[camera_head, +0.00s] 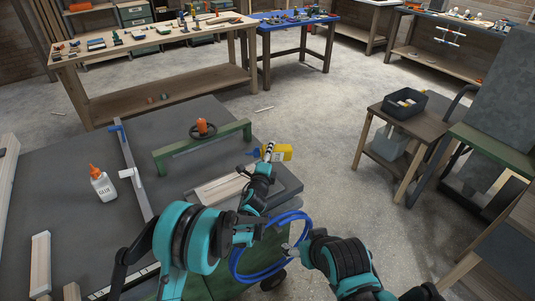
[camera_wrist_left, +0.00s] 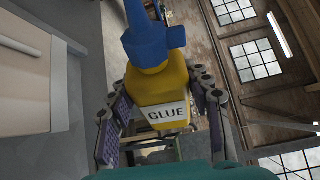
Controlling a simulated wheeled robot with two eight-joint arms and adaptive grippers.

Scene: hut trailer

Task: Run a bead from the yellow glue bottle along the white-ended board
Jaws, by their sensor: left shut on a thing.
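The yellow glue bottle (camera_head: 277,152) has a blue nozzle and lies roughly sideways in the head view, nozzle to the left. My left gripper (camera_head: 268,153) is shut on it. In the left wrist view the yellow bottle (camera_wrist_left: 160,86) sits between the two fingers, its GLUE label facing the camera. A pale board (camera_head: 222,187) lies on the grey bench just left of and below the gripper; its end colour is unclear. Other pale boards (camera_head: 40,262) lie at the left. My right gripper (camera_head: 288,250) is beside a blue hose coil; its fingers are too small to read.
A white glue bottle with orange cap (camera_head: 103,184) stands on the grey bench (camera_head: 85,215). A blue-ended bar clamp (camera_head: 133,170) and a green beam (camera_head: 203,147) lie there too. The blue hose coil (camera_head: 250,278) hangs at the bench's front.

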